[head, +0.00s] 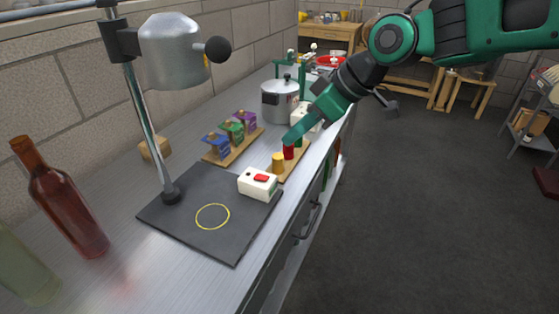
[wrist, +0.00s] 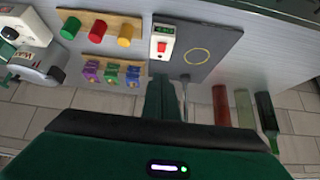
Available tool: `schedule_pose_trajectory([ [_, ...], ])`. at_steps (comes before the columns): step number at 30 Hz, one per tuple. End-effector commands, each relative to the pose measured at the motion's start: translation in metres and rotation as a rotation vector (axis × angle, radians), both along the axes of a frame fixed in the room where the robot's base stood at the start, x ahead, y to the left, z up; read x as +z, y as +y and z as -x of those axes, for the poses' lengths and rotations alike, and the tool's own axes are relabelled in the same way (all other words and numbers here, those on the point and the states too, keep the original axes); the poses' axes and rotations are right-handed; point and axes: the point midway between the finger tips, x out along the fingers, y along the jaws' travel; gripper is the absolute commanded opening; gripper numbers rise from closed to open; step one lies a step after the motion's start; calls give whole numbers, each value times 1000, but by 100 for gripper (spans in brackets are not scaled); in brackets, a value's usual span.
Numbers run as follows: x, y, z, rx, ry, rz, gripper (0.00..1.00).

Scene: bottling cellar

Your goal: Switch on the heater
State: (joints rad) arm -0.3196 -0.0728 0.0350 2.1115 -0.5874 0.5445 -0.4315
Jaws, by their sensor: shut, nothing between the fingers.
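A white switch box (head: 258,183) with a red rocker (head: 261,177) sits on the right edge of a dark base plate (head: 180,218). A metal post on the plate carries a silver heater-like head (head: 170,50) above it. I cannot tell which way the rocker is tilted. The box also shows in the wrist view (wrist: 163,32), with its red rocker (wrist: 162,47) ahead of my fingers. My gripper (head: 289,139) is shut and empty, seen in front of a red cylinder; I cannot tell its height. It also shows in the wrist view (wrist: 160,84).
A wooden board holds a yellow (head: 278,162), a red and a green cylinder. Another board carries purple, green and blue pieces (head: 231,128). A silver pot (head: 281,101) stands behind. A red-brown bottle (head: 66,195) stands at left. The plate's yellow ring (head: 212,216) is empty.

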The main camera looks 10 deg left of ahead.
Motion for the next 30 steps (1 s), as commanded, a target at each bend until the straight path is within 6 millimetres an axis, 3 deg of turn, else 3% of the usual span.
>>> schedule_pose_trajectory([
  [5,-16,10,-3,2,5,2,0],
  [18,-79,57,-19,1,4,3,0],
  [24,-106,53,-18,-2,3,2,0],
  [30,-116,52,-18,-2,2,1,0],
])
